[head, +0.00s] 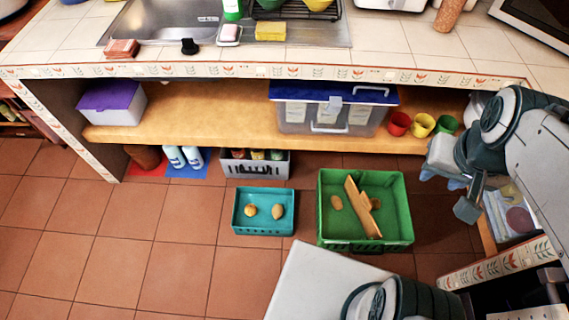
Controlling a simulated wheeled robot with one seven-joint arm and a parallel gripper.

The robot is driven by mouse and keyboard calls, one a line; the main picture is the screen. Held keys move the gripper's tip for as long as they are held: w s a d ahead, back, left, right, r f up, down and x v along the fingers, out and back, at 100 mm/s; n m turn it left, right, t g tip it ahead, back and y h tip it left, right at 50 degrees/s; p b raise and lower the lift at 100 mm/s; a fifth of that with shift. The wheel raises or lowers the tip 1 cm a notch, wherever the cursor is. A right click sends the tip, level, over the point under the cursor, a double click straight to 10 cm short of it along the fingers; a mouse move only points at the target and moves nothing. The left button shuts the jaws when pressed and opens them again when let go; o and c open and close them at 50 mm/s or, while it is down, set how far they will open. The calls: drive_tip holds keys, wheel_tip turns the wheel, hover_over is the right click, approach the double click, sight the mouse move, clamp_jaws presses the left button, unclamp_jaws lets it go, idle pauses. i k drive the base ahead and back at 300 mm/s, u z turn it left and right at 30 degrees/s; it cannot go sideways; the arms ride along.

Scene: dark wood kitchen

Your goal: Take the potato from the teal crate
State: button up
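The teal crate (264,230) stands on the tiled floor near the picture's middle. Two small roundish things lie apart in it: a yellower one (250,211) on the left and a browner, more oval one (277,212) on the right. Both look potato-like; at this size I cannot tell for sure which is the potato. My gripper (467,208) hangs at the right, well apart from the teal crate and to the right of the green crate. Its fingers are seen from the side, so their opening does not show.
A green crate (365,243) with a slanting wooden board (361,208) and small brown things stands right of the teal crate. A grey crate (254,168) is behind. A shelf (200,112) and tiled counter overhang the back. The floor at left is clear.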

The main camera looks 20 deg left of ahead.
sight(277, 210)
drive_tip(key=k, duration=1)
drive_tip(key=u, duration=0.45)
drive_tip(key=i, duration=0.9)
drive_tip(key=u, duration=0.95)
drive_tip(key=k, duration=0.3)
drive_tip(key=z, duration=0.65)
drive_tip(key=k, duration=0.1)
drive_tip(key=u, duration=1.65)
drive_tip(key=i, duration=0.6)
drive_tip(key=z, duration=0.85)
drive_tip(key=i, duration=0.4)
drive_tip(key=z, duration=0.4)
